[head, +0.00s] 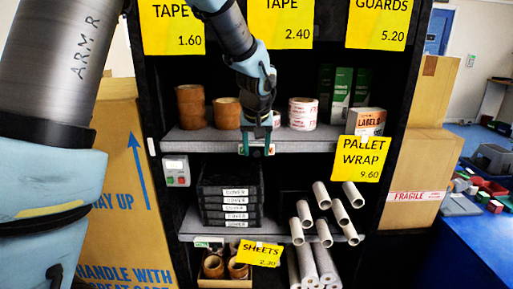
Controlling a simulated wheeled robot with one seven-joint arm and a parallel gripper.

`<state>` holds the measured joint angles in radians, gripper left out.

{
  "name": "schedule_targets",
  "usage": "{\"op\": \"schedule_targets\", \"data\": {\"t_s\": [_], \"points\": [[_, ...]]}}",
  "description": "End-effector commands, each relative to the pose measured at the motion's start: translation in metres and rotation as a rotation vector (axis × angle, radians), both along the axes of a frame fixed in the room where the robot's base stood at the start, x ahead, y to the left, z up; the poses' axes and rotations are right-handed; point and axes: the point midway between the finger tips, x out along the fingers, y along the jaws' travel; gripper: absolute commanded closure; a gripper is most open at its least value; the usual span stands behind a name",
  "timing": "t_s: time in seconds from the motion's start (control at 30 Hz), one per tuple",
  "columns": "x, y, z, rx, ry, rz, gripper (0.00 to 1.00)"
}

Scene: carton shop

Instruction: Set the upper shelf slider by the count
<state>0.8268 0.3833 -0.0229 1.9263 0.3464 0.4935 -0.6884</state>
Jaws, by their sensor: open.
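My gripper (257,150) hangs in front of the upper shelf (200,143), at the height of its front edge. Its fingers are apart. A small green patch shows between or beside the fingertips; I cannot tell whether it is the upper shelf slider, nor whether the gripper touches it. On the upper shelf stand brown tape rolls (190,106), another brown stack (227,113), red-and-white tape rolls (302,113), green upright boxes (341,95) and a labels box (370,122). My wrist partly hides the middle of this shelf.
A yellow pallet wrap sign (360,158) hangs at the right of the upper shelf edge. Below are stacked black trays (231,205), pale rolls (321,195) and a small grey box with buttons (176,170). Large cartons (115,190) flank the rack.

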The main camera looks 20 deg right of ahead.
Motion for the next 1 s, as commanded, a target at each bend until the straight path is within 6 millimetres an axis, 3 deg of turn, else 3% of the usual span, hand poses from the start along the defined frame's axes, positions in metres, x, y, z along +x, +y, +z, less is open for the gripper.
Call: {"op": "schedule_targets", "data": {"t_s": [0.1, 0.6, 1.0], "points": [[-0.0001, 0.0001, 0.0001, 0.000, 0.000, 0.000, 0.45], [-0.0001, 0.0002, 0.0004, 0.000, 0.000, 0.000, 1.00], [0.0000, 0.0001, 0.0005, 0.000, 0.000, 0.000, 1.00]]}}
